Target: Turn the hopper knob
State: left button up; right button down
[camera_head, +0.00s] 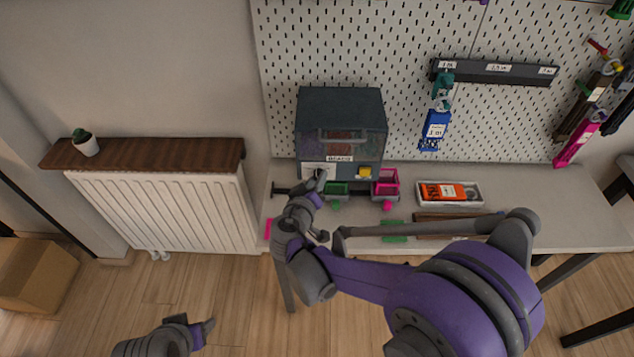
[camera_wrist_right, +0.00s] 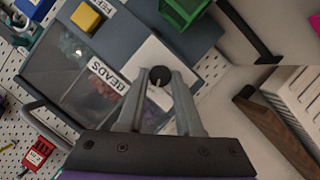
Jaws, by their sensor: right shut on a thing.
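The bead hopper (camera_head: 340,112) is a dark grey box with clear windows and a "BEADS" label; it stands on the shelf against the pegboard. Its front also shows in the right wrist view (camera_wrist_right: 185,45). The hopper knob (camera_wrist_right: 160,75) is small, round and black with a pale mark, on a white plate. My right gripper (camera_head: 318,182) is at the hopper's lower left front. In the right wrist view its fingers (camera_wrist_right: 160,82) are shut on the knob, one on each side. The gripper hides the knob in the head view. My left gripper (camera_head: 207,328) is low at the bottom left, away from the hopper; its jaws are unclear.
A yellow button (camera_head: 365,172) is right of the knob. Green (camera_head: 337,188) and pink (camera_head: 386,183) bins stand below the hopper. A white tray (camera_head: 476,186) with an orange item lies to the right. A radiator (camera_head: 165,205) with a wooden top stands left.

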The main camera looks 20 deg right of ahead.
jog(key=shift+a+f+n+t+h+b, duration=0.1)
jog(key=shift+f+n+t+h+b, duration=0.1)
jog(key=shift+n+h+b, duration=0.7)
jog(key=shift+a+f+n+t+h+b, duration=0.15)
jog(key=shift+n+h+b, duration=0.35)
jog(key=shift+n+b, duration=0.8)
jog(key=shift+d+r+n+p, duration=0.15)
jog(key=shift+n+p, duration=0.15)
jog(key=shift+n, duration=0.2)
jog(key=c, duration=0.6)
grip_release()
jog(key=v, duration=1.1)
jog(key=shift+w, duration=0.1)
